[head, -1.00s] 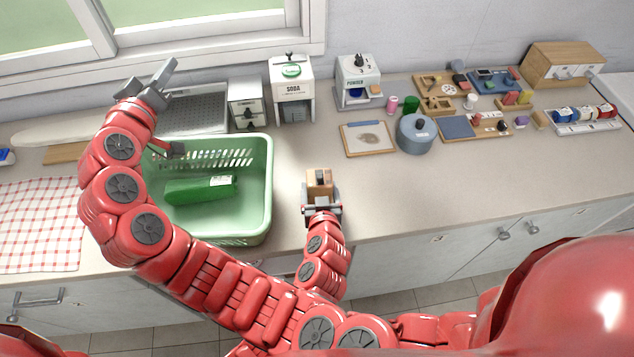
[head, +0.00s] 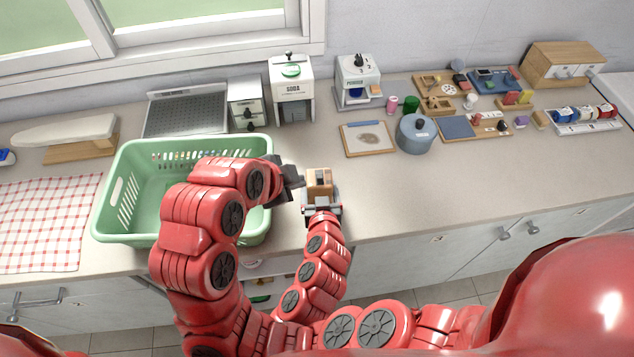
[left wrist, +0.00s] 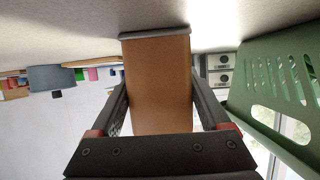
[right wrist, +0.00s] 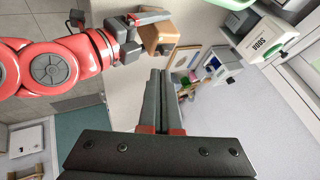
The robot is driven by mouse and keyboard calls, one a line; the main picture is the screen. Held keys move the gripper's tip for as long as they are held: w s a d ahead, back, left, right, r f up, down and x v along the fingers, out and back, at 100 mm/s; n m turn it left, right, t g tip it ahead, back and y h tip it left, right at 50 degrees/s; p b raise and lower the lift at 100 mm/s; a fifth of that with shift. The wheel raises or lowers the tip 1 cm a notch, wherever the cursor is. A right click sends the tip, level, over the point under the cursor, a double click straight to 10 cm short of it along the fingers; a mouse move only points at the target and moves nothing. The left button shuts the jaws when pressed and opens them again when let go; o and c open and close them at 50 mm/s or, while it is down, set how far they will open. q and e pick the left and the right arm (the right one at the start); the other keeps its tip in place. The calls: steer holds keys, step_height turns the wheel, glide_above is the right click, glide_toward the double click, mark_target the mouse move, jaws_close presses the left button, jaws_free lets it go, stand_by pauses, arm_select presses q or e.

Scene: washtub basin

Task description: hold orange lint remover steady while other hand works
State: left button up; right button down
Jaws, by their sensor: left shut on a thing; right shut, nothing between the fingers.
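The orange-tan lint remover (head: 319,178) stands on the counter, with a dark patch on top. It also fills the middle of the left wrist view (left wrist: 158,85) and shows near the top of the right wrist view (right wrist: 160,36). My left gripper (head: 321,203) is shut on it from the front, a finger on each side. My right gripper (head: 295,177) is just left of the lint remover in the head view. Its fingers are shut and empty in the right wrist view (right wrist: 158,82). I cannot tell whether it touches the lint remover.
A green basket (head: 108,215) stands to the left; my right arm crosses its front and hides part of its inside. The counter right of the lint remover is clear.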

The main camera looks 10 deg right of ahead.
mark_target(320, 178)
steer(key=shift+s+d+f, duration=0.2)
steer(key=shift+s+f, duration=0.05)
steer(key=x, duration=0.9)
steer(key=shift+w+d+f, duration=0.15)
steer(key=shift+d+f, duration=0.05)
steer(key=shift+f, duration=0.15)
